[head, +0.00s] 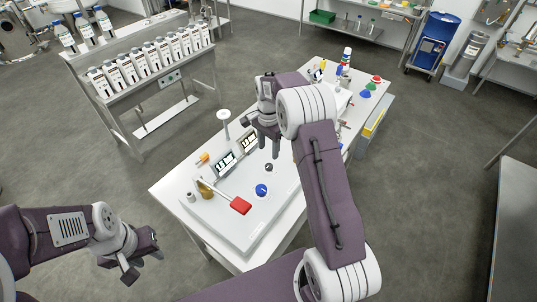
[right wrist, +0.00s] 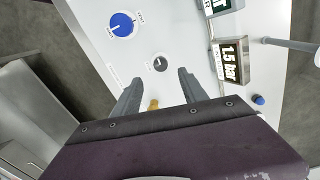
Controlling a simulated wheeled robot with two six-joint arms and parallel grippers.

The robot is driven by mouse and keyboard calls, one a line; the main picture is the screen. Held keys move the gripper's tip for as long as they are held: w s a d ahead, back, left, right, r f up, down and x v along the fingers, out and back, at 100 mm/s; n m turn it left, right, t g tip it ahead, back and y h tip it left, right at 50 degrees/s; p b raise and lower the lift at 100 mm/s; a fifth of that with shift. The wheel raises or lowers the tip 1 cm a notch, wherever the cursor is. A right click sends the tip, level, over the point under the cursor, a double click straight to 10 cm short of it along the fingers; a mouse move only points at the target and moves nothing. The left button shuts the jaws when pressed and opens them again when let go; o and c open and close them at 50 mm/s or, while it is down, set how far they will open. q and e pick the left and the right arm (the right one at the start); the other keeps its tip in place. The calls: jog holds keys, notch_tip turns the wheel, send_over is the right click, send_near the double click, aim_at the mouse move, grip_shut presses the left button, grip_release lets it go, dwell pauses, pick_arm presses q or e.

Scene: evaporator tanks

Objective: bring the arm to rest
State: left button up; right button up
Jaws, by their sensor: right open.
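My right gripper (head: 264,147) is open and empty above the white control panel (head: 225,220) in the head view. In the right wrist view its two fingers (right wrist: 158,90) are spread, with a small brass-coloured part (right wrist: 153,104) showing between them. My left gripper (head: 142,258) is at the lower left, over the floor and apart from the table. Its fingers are spread, and I see nothing between them.
A rack of bottles (head: 150,62) stands at the upper left. Grey floor (head: 110,180) is free left of the table.

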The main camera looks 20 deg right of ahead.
dwell(0.4)
jog(key=s+a+r+n+t+b, duration=0.1)
jog(key=s+a+r+n+b, duration=0.25)
jog(key=s+a, duration=0.4)
jog(key=s+f+n, duration=0.3)
jog(key=s+n, duration=0.2)
jog(key=s, duration=0.2)
jog(key=s+f+n+b, duration=0.1)
jog(key=s+f+n, duration=0.3)
jog(key=s, duration=0.4)
jog(key=shift+s+d+n, duration=0.2)
jog(key=shift+d+n, duration=0.2)
jog(key=shift+n, duration=0.15)
jog(key=shift+s, duration=0.1)
dwell(4.7)
